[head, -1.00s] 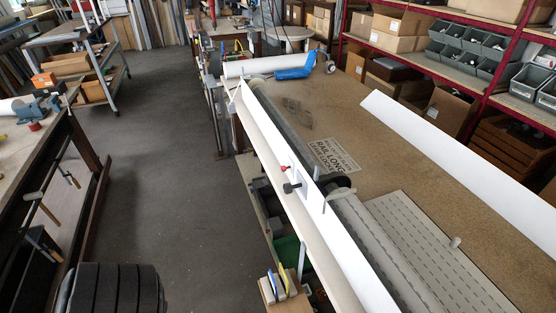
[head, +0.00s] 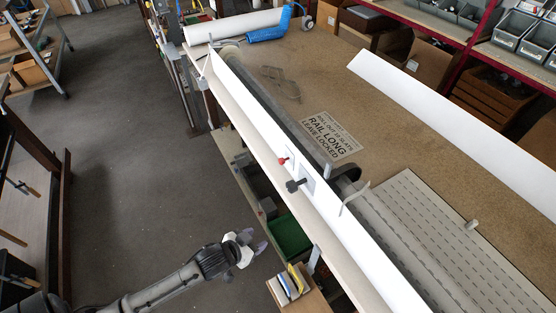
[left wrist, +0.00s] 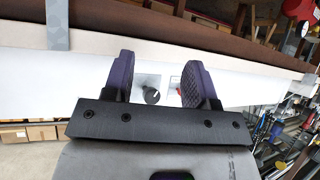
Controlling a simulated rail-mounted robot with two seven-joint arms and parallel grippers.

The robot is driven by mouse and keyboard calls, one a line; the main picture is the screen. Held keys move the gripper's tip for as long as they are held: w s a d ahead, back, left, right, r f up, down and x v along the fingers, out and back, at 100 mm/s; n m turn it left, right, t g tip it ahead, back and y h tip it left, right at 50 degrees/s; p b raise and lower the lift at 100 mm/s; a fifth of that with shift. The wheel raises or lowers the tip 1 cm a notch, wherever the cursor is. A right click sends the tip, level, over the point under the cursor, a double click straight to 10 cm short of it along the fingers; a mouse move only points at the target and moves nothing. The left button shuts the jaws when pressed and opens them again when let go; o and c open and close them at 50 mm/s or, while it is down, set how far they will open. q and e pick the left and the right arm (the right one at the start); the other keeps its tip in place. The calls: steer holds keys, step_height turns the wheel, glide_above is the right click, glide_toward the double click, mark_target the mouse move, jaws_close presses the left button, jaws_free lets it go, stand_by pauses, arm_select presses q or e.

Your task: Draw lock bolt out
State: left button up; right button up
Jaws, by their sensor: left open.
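A long white profile (head: 262,128) runs along the bench's front edge. On its side face are a black knob (head: 295,185) on a grey plate and a smaller red knob (head: 283,160); I cannot tell for sure which is the lock bolt. My left gripper (head: 248,241) is open and empty, over the floor left of the knobs and apart from the profile. In the left wrist view, the black knob (left wrist: 152,95) shows between the open fingers (left wrist: 157,72). The red knob (left wrist: 175,82) is beside the right finger and partly hidden by it. My right gripper is not in view.
A blue tool (head: 270,31) is at the back. A wooden block with several coloured tools (head: 290,285) is right of the left gripper. A green bin (head: 288,234) is under the bench. The floor is clear.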

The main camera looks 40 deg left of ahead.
arm_select(q)
steer(key=w+a+r+t+h, duration=0.1)
steer(key=w+a+r+t, duration=0.2)
steer(key=w+a, duration=0.3)
steer(key=t+h, duration=0.3)
glide_toward(281, 161)
steer(key=shift+m, duration=0.4)
steer(key=x, duration=0.7)
steer(key=f+x, duration=0.1)
steer(key=x, duration=0.2)
steer(key=shift+w+a+b, duration=0.2)
steer(key=shift+w+b, duration=0.15)
jaws_close()
